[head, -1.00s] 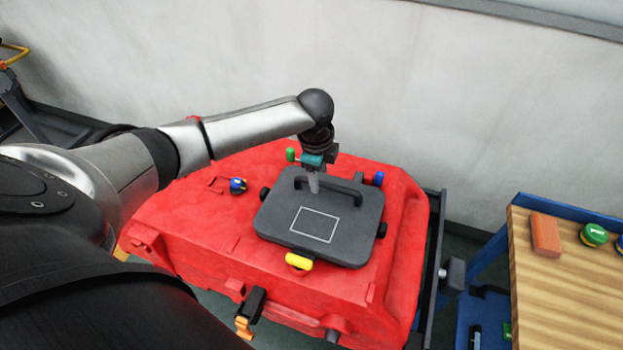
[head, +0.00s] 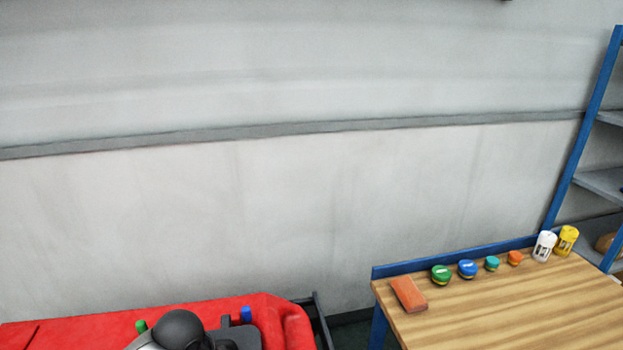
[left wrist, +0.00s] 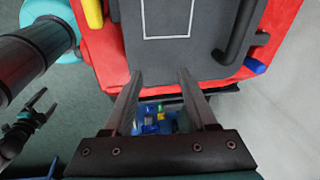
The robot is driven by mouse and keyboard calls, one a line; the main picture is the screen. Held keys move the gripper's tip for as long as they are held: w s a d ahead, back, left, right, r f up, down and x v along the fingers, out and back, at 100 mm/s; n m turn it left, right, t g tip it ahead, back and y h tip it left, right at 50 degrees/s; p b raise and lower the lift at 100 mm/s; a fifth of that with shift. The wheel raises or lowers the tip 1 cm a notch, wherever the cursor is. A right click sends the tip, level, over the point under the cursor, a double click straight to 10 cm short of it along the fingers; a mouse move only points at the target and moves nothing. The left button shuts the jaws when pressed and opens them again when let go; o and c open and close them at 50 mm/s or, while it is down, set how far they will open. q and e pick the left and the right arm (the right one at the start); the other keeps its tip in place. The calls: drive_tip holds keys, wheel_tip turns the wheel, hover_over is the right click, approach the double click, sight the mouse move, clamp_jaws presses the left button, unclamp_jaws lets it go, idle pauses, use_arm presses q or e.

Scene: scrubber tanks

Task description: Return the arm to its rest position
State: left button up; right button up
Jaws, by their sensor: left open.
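My left gripper (left wrist: 158,78) shows in the left wrist view with its two fingers apart and nothing between them. It is near the edge of a dark grey lid (left wrist: 178,62) with a white rectangle outline and a black handle (left wrist: 240,30), on a red tank (left wrist: 100,50). I cannot tell the exact gap to the lid. In the head view only a rounded joint of my left arm (head: 180,330) shows at the bottom, over the red tank (head: 280,312); the gripper is out of that picture.
A wooden-topped table (head: 500,310) stands at the right with an orange-brown block (head: 408,294), several coloured caps and two small canisters, white (head: 544,246) and yellow (head: 566,240). A blue shelf (head: 575,150) stands beyond. A grey wall is behind.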

use_arm(q)
drive_tip(key=s+d+r+n+t+h, duration=0.1)
drive_tip(key=s+d+n, duration=0.25)
drive_tip(key=s, duration=0.25)
drive_tip(key=s+d+r+n, duration=0.1)
drive_tip(key=s+d+n, duration=0.1)
drive_tip(key=s+n, duration=0.3)
drive_tip(key=s+a+r+n+y, duration=0.1)
drive_tip(key=s+a+r+n, duration=0.1)
drive_tip(key=s+a+n, duration=0.35)
drive_tip(key=s+d+f+m+g+b, duration=0.15)
drive_tip(key=f+b, duration=0.25)
drive_tip(key=f, duration=1.2)
drive_tip(key=s+f+t+b, duration=0.1)
drive_tip(key=s+f+b, duration=0.25)
drive_tip(key=f, duration=1.25)
drive_tip(key=s+a+f+g+b, duration=0.1)
drive_tip(key=s+f+b, duration=0.5)
drive_tip(key=s+f, duration=0.8)
wheel_tip(320, 180, down, 4)
drive_tip(key=shift+a+r+g+y, duration=0.15)
drive_tip(key=shift+a+g+y, duration=0.25)
drive_tip(key=shift+a, duration=0.5)
drive_tip(key=shift+m, duration=0.25)
